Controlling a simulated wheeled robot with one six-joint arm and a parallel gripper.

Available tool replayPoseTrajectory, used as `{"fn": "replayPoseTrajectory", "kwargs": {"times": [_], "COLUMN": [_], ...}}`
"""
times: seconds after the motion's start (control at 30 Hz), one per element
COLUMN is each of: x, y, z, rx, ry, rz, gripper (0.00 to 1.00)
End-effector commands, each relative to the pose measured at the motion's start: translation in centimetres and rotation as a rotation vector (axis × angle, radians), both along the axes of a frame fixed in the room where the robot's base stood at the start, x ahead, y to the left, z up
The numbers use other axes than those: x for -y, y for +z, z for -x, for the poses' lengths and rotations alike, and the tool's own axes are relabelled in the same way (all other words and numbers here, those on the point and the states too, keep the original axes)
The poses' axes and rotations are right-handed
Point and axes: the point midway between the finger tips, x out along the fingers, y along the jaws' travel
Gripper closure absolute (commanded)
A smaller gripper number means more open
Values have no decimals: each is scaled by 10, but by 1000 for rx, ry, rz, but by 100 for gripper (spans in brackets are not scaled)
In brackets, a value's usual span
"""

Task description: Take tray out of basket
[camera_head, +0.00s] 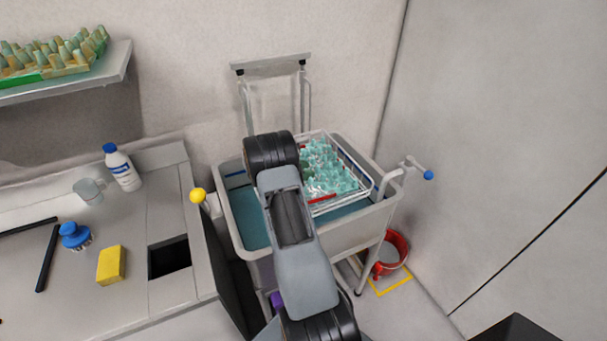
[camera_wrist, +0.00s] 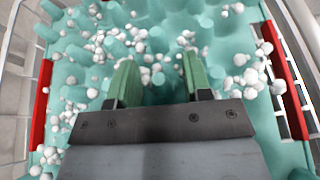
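A teal tray (camera_head: 328,168) with upright pegs sits in a white wire basket (camera_head: 352,160) over the tub at the middle of the head view. In the wrist view the teal tray (camera_wrist: 235,50) fills most of the picture, with many white bubbles on it. A red handle (camera_wrist: 41,105) shows at its left and another red handle (camera_wrist: 286,80) at its right. My gripper (camera_wrist: 160,74) has green fingers spread apart over the tray's pegs. Whether they touch the pegs is unclear. In the head view the fingers are hidden behind my arm.
The grey tub (camera_head: 340,235) holds bluish water and has a blue-ended lever (camera_head: 412,170) on its right. A counter at left carries a bottle (camera_head: 122,168), a yellow sponge (camera_head: 111,265) and a blue brush (camera_head: 75,236). A red bucket (camera_head: 391,254) stands on the floor.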

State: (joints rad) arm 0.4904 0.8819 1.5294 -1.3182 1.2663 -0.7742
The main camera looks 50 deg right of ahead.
Motion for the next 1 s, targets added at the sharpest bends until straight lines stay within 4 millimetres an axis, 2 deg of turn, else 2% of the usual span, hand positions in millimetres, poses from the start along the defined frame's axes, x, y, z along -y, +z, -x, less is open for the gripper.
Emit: {"fn": "replayPoseTrajectory", "kwargs": {"times": [0.07,0.47,0.83,1.0], "x": [0,0,0,0], "y": [0,0,1,10], "z": [0,0,0,0], "rx": [0,0,2,4], "ry": [0,-1,-1,-1], "rz": [0,0,1,2], "gripper": [62,100,100,100]}}
